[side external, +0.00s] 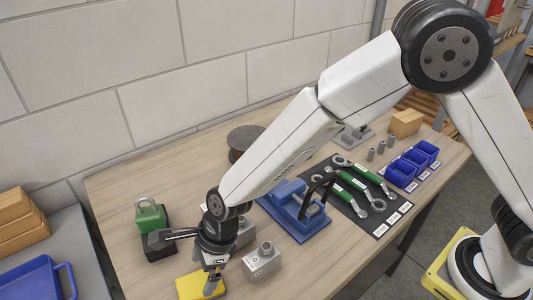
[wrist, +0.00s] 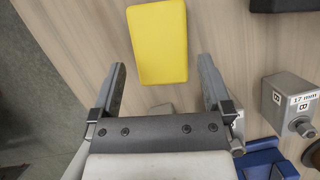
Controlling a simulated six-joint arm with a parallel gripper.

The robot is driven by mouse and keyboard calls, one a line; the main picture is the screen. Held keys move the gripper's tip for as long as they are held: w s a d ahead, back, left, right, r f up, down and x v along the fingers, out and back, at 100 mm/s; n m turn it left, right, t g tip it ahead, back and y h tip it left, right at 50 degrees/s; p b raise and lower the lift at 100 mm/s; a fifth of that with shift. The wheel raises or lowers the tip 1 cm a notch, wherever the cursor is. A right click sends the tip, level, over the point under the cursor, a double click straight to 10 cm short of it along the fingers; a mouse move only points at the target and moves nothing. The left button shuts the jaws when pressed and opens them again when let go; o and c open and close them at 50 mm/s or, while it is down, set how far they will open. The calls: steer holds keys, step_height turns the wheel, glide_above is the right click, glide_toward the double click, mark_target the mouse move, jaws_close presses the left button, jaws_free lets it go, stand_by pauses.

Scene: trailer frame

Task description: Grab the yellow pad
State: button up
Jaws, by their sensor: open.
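The yellow pad (wrist: 158,42) is a plain rectangular block lying on the wooden table. In the side view the yellow pad (side external: 196,287) is at the table's front left, partly hidden behind my gripper (side external: 212,284). In the wrist view my gripper (wrist: 162,82) is open and empty. Its two fingers are spread wider than the pad, which lies just beyond the fingertips and between their lines. No finger is seen touching it in the wrist view; the side view does not show the gap clearly.
A blue vise (side external: 296,212), a green padlock (side external: 149,214) and a black mat with wrenches (side external: 362,192) are farther off. The table edge is close to the pad.

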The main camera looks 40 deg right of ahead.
mark_target(199, 282)
steer(key=shift+x, duration=2.5)
steer(key=shift+f, duration=0.25)
steer(key=c, duration=1)
steer(key=shift+o, duration=0.2)
steer(key=shift+r, duration=0.15)
